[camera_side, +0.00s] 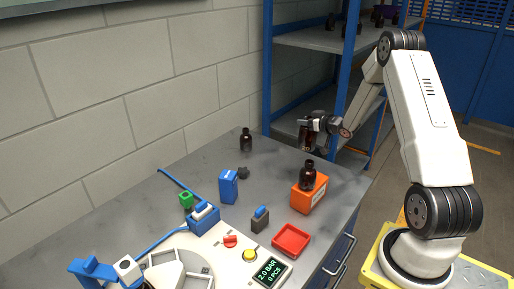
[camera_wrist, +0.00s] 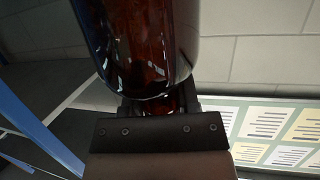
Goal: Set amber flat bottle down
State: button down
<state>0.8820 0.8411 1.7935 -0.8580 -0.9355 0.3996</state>
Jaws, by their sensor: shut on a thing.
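My gripper (camera_side: 314,124) is shut on an amber bottle (camera_side: 306,138), which it holds in the air above the far right part of the grey bench (camera_side: 190,160). In the wrist view, the dark amber glass (camera_wrist: 140,45) fills the upper middle, just beyond the gripper's dark jaws (camera_wrist: 160,108). The top of the held bottle is partly hidden by the gripper in the side view. Another amber bottle (camera_side: 308,174) stands upright on an orange box (camera_side: 309,196), below and in front of the held one. A third amber bottle (camera_side: 246,141) stands upright at the bench's back.
A blue box (camera_side: 229,187), a small dark round thing (camera_side: 243,172), a grey-and-blue block (camera_side: 260,219) and a red tray (camera_side: 291,240) stand on the bench. A blue-framed shelf (camera_side: 318,40) rises behind. Bare bench lies between the back bottle and orange box.

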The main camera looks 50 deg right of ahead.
jog(key=w+a+n+y, duration=0.4)
jog(key=w+a, duration=0.2)
jog(key=shift+w+f+y, duration=0.15)
jog(key=shift+w+y, duration=0.15)
jog(key=shift+y, duration=0.1)
jog(key=shift+a+f, duration=0.1)
notch_tip(320, 180, down, 6)
jog(key=shift+f, duration=0.1)
jog(key=shift+f, duration=1.8)
jog(key=shift+f, duration=0.15)
jog(key=shift+c, duration=1.7)
grip_release()
